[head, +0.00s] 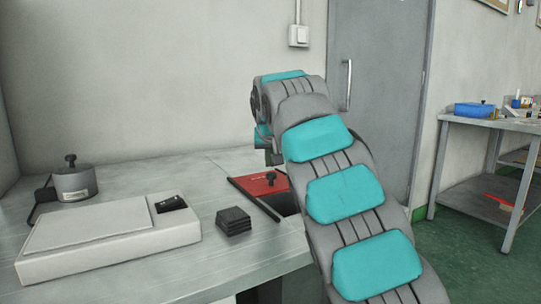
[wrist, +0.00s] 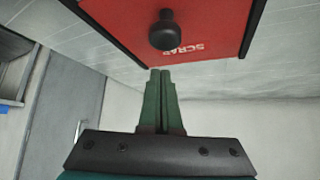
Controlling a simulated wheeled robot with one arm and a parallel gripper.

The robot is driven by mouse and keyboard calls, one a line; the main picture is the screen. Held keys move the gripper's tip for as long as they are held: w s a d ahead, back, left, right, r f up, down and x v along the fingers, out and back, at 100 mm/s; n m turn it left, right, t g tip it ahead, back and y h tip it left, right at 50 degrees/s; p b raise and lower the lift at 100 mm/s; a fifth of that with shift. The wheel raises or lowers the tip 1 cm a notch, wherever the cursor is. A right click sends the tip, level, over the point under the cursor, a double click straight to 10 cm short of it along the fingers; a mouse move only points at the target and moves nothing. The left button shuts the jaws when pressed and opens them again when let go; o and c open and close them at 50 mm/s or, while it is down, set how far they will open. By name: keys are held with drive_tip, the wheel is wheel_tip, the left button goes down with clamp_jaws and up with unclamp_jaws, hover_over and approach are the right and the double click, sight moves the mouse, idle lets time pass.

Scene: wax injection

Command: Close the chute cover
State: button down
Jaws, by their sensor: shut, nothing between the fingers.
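The chute cover is a red sliding panel (head: 256,187) with a black knob (head: 271,178), set between dark rails in the tabletop. In the head view a dark opening (head: 288,203) shows beside the panel at the table's edge, partly hidden by my arm. In the wrist view the red panel (wrist: 215,22) carries the word SCRAP and its round black knob (wrist: 164,32). My gripper (wrist: 160,72) has its two green fingers shut together and empty, with the tips just below the knob in the picture. Whether they touch the knob or panel I cannot tell.
A white flat device (head: 110,237), a stack of dark square pieces (head: 233,221) and a grey lidded pot (head: 75,182) stand on the table to the left. A grey door (head: 377,80) is behind. A second bench (head: 490,123) with a blue box is at the right.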

drive_tip(key=shift+s+d+f, duration=0.1)
drive_tip(key=shift+s+f, duration=0.05)
drive_tip(key=shift+s, duration=0.65)
drive_tip(key=shift+s+d+f, duration=0.1)
drive_tip(key=shift+s, duration=0.7)
drive_tip(key=s+d+b, duration=0.4)
drive_tip(key=s+d, duration=0.3)
drive_tip(key=s, duration=0.3)
drive_tip(key=shift+s+d+f+b, duration=0.15)
drive_tip(key=shift+s+f+b, duration=0.05)
drive_tip(key=shift+s+b, duration=0.15)
